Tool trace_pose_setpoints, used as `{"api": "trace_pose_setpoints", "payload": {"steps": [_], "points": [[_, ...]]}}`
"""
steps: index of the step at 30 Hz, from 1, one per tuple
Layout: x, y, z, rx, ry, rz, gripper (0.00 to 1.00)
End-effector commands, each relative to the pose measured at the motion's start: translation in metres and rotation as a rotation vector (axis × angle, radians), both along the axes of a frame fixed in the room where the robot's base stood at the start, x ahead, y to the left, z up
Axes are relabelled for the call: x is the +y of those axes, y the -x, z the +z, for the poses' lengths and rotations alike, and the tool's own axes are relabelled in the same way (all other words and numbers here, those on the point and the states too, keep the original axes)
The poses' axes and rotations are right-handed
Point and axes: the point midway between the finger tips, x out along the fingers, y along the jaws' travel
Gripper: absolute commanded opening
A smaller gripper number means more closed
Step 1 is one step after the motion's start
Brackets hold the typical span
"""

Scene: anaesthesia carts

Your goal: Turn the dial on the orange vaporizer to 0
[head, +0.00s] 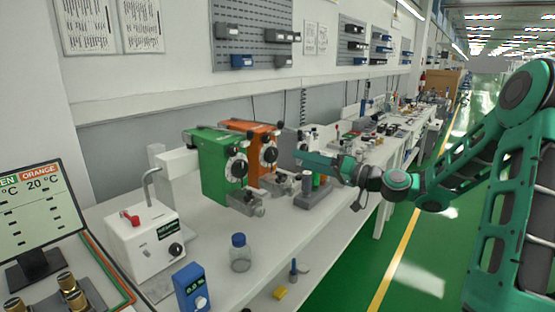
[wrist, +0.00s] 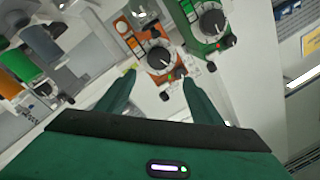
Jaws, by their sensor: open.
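The orange vaporizer (head: 252,130) stands on the white bench, just right of the green vaporizer (head: 212,165). Its dial is a black knob (head: 270,154) on a white scale plate facing the aisle; the setting is too small to read. In the wrist view the orange vaporizer (wrist: 135,41) shows near the top centre, with its black dial knob (wrist: 160,58) just beyond the fingertips. My gripper (wrist: 158,76) is open and empty, its two fingers spread to either side below the knob. In the head view my gripper (head: 312,158) reaches in from the right, apart from the dial.
A grey stand with coloured bottles (head: 314,192) is below my gripper. A white box with a hook (head: 128,236), a blue-capped jar (head: 240,260), a blue meter (head: 188,285) and a screen (head: 40,215) are at the front left.

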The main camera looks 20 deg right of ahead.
Motion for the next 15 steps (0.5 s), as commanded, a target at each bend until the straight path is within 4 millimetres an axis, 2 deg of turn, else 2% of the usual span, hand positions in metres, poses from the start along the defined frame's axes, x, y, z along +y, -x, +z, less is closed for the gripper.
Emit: {"api": "trace_pose_setpoints", "payload": {"steps": [6,11,15], "points": [[0.005,0.012,-0.002,-0.142,0.236,-0.077,0.6],[0.008,0.011,-0.003,-0.173,0.287,-0.09,0.6],[0.016,0.001,-0.003,-0.174,0.288,-0.088,0.6]]}}
